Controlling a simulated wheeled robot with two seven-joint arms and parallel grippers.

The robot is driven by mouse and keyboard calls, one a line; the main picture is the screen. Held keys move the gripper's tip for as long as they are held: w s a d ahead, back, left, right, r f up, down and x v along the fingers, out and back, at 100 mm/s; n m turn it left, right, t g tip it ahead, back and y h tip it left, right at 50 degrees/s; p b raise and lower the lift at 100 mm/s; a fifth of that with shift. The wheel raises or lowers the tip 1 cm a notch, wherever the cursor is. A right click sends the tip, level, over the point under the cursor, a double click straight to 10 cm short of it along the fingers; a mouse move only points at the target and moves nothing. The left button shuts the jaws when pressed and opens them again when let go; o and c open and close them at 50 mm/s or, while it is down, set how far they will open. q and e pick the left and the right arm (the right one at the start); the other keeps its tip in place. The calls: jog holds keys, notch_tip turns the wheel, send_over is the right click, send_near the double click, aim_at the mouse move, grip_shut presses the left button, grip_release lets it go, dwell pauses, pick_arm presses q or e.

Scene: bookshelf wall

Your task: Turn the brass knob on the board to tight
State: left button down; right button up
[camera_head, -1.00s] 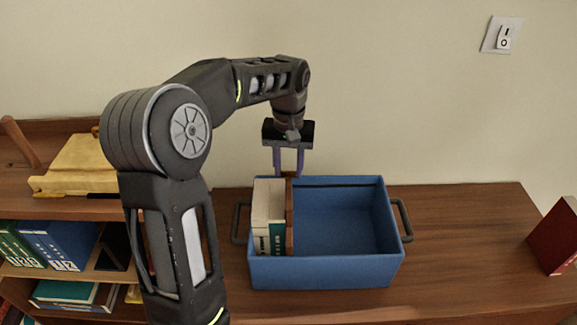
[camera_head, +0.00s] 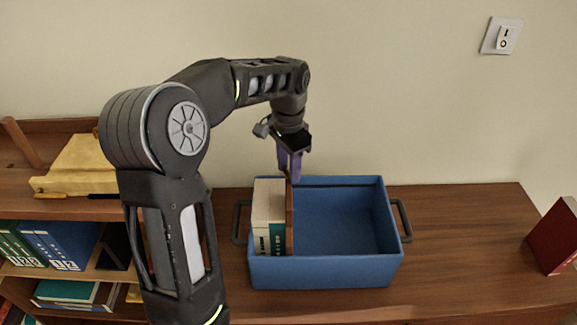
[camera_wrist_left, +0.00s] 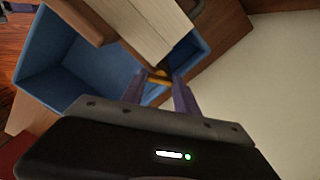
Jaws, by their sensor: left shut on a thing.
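The brass knob (camera_wrist_left: 158,77) shows as a small yellow piece between my fingertips in the left wrist view. It sits at the edge of a brown wooden board (camera_head: 289,222), which stands upright in the blue box beside the books. My left gripper (camera_head: 290,177) points down from above at the board's back end and is shut on the knob; its fingers also show in the left wrist view (camera_wrist_left: 157,82). The fingers hide the knob in the head view. I cannot read any mark for tight. My right gripper is not in view.
The blue box (camera_head: 325,271) has side handles and holds a cream book (camera_head: 268,200) and a teal-spined book (camera_head: 277,238); its right part is empty. A dark red book (camera_head: 556,238) stands at far right. A shelf with books is at left. A switch (camera_head: 502,37) is on the wall.

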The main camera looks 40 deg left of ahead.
pick_arm(q)
jog(key=shift+m, duration=1)
jog(key=c, duration=0.9)
grip_release()
notch_tip(320, 180, up, 8)
jog(key=shift+f, duration=0.1)
jog(key=shift+c, duration=0.3)
